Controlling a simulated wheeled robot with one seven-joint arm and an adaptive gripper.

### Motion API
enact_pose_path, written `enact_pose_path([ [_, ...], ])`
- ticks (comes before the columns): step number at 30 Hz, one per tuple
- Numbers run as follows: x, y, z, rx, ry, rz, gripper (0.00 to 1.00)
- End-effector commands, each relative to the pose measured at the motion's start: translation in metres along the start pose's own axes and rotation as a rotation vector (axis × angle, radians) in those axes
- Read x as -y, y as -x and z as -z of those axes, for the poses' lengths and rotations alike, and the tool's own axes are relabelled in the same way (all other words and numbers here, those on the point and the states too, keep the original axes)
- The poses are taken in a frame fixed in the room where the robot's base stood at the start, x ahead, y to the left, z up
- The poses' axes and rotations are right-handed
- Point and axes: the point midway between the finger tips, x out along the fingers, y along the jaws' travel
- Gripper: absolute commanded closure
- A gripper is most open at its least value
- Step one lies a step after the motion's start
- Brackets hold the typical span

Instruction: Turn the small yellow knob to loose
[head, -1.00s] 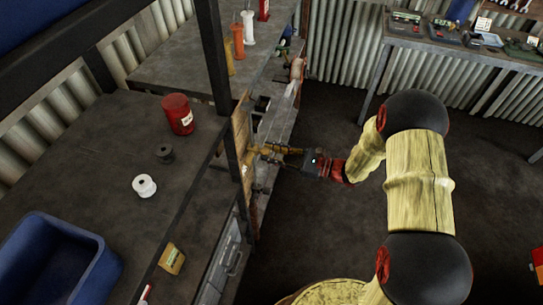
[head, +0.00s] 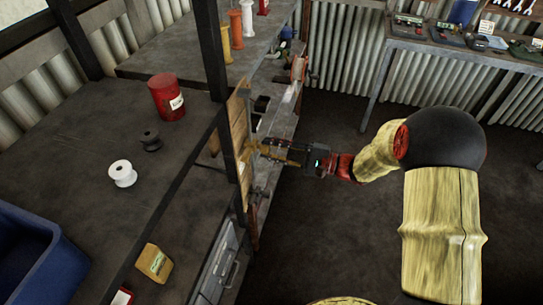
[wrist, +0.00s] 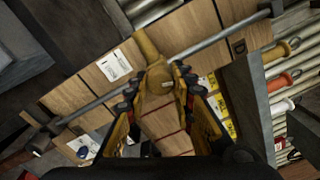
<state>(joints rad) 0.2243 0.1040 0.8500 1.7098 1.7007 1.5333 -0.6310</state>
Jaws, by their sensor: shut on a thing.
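The small yellow knob (wrist: 155,80) shows in the middle of the wrist view, in front of a wooden board (wrist: 190,26). A narrow yellow part runs from it up and left across a metal rod. My gripper (wrist: 154,88) has its two fingers on either side of the knob and is shut on it. In the head view my gripper (head: 284,152) reaches left to the upright wooden board (head: 238,125). The knob is too small and too covered there to make out clearly. I cannot read how far it is turned.
A dark post (head: 212,50) stands close to the board. The bench (head: 70,150) at left holds a red can (head: 166,97), a white spool (head: 122,173), a dark spool (head: 151,140) and a blue bin (head: 40,255). The floor at right is open.

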Motion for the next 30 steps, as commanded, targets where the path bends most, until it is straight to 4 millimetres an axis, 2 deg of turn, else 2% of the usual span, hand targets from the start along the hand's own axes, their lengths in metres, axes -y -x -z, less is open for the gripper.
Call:
enact_pose_path([
  [12, -0.0027, 0.0002, 0.0013, 0.007, 0.259, -0.001, 1.0],
  [30, -0.0001, 0.0, 0.0, 0.01, 0.326, -0.001, 1.0],
])
